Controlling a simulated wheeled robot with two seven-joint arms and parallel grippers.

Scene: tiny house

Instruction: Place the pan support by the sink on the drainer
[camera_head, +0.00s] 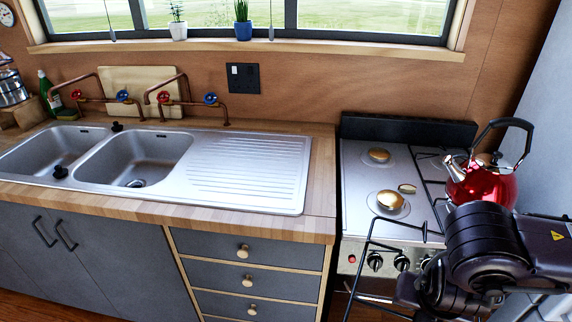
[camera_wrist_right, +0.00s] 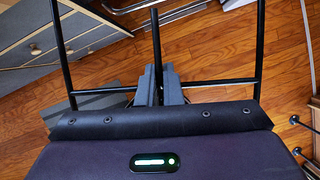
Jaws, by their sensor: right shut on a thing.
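The pan support is a black wire frame. In the head view (camera_head: 366,241) it hangs over the front of the stove, partly hidden by my right arm. In the right wrist view (camera_wrist_right: 260,45) its bars run away from the gripper above the wooden floor. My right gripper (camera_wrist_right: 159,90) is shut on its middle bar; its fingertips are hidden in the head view. The drainer (camera_head: 250,165) is the ridged, bare steel area right of the two sink basins (camera_head: 140,158). My left gripper is not in view.
The stove (camera_head: 372,170) stands right of the counter, with bare burners on its left side. A red kettle (camera_head: 482,185) stands on its right side, close to my right arm. Copper taps (camera_head: 165,98) rise behind the sink. Drawers (camera_head: 245,280) lie below the drainer.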

